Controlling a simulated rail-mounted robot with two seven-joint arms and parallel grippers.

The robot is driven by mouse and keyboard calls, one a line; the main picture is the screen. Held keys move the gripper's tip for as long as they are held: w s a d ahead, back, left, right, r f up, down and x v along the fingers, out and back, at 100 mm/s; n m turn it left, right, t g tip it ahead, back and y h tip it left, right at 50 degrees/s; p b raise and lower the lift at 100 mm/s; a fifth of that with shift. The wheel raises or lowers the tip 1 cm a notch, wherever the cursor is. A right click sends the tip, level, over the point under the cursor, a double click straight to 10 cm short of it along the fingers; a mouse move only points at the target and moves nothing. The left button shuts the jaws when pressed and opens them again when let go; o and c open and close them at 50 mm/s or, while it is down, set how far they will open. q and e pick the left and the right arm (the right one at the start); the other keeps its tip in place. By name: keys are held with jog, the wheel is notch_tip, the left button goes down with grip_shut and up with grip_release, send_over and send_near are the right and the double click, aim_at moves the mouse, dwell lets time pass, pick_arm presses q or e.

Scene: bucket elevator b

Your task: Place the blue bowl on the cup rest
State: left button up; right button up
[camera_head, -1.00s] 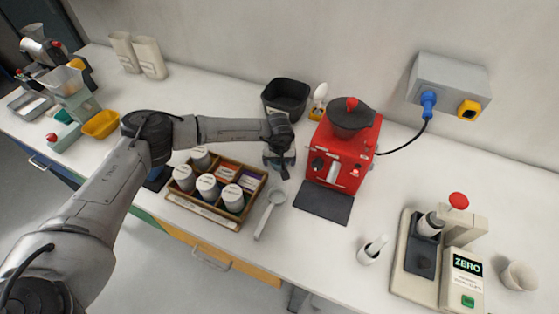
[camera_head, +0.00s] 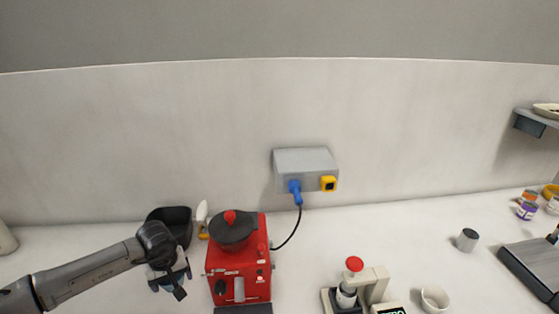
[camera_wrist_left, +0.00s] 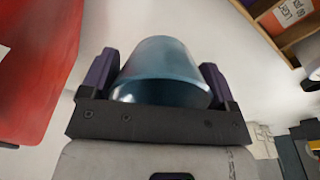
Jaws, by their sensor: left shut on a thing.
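The blue bowl (camera_wrist_left: 160,72) is between the two fingers of my left gripper (camera_wrist_left: 160,80) in the left wrist view. It is blue-grey and smooth, with its rim side toward the palm. In the head view my left gripper (camera_head: 178,284) is just left of the red machine (camera_head: 238,265), shut on the bowl, which is mostly hidden there. A dark flat plate (camera_head: 243,309) lies at the front foot of the red machine, cut by the bottom edge; I cannot tell if it is the cup rest. My right gripper is not in view.
A black bin (camera_head: 170,221) stands behind my left gripper. A wall socket box (camera_head: 306,168) feeds the red machine by a cable. A beige press (camera_head: 369,287) and a white cup (camera_head: 434,299) are to the right. The counter between machine and press is clear.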

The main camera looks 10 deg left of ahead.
pick_arm(q)
jog(key=shift+s, duration=0.5)
jog(key=s+d+r+m, duration=0.4)
jog(key=s+d+r, duration=0.15)
jog(key=d, duration=0.25)
jog(key=s+d+r+m, duration=0.4)
jog(key=d+r, duration=0.3)
jog(key=d, duration=0.2)
jog(key=s+r+p, duration=0.4)
jog(key=r+p, duration=1)
jog(key=p, duration=0.1)
jog(key=s+r+p, duration=0.4)
jog(key=r+p, duration=0.9)
jog(key=p, duration=0.3)
jog(key=shift+s+a+r+h+p, duration=0.2)
jog(key=shift+s+r+h+p, duration=0.1)
jog(key=shift+r+h, duration=0.1)
jog(key=shift+f, duration=0.1)
